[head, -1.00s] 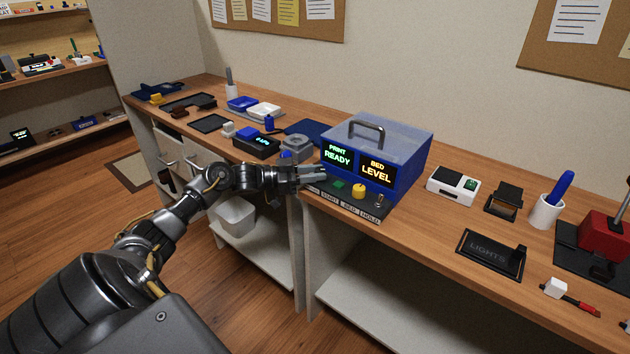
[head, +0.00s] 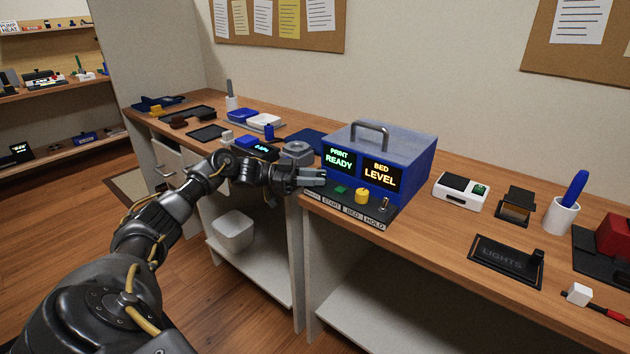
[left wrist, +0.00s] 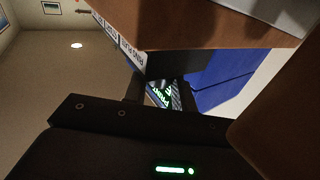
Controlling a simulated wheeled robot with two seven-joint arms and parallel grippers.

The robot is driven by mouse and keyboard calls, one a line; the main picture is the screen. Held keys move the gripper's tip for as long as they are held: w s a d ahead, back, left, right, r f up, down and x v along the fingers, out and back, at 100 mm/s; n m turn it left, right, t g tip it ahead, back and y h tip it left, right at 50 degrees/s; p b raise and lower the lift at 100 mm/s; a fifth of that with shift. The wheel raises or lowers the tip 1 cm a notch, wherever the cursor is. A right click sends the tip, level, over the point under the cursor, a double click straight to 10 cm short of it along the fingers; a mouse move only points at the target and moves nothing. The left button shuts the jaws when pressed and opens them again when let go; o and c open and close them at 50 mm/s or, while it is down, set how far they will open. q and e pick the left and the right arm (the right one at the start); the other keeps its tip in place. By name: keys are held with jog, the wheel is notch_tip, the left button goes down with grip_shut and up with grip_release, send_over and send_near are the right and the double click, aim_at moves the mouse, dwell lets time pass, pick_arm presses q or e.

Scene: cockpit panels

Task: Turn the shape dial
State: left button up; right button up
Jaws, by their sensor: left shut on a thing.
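The control panel (head: 350,205) of a blue box machine carries a green button (head: 341,189), a yellow knob (head: 362,196) and a small toggle (head: 385,203) in a row. My left gripper (head: 316,178) is at the panel's left end, just below the "PRINT READY" screen (head: 338,157). It is shut on a control there, apparently the shape dial, which its fingers hide; the label below is too small to read. In the left wrist view the fingers (left wrist: 160,88) close in front of the green-lit screen. My right gripper is not in view.
The blue machine (head: 410,150) with a grey top handle stands behind the panel. A grey round-topped device (head: 297,149) sits close to my left wrist. A white box (head: 460,190) and a black "LIGHTS" plate (head: 505,262) lie to the right. The counter's front edge runs under my forearm.

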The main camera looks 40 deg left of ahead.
pick_arm(q)
jog(key=o, duration=1)
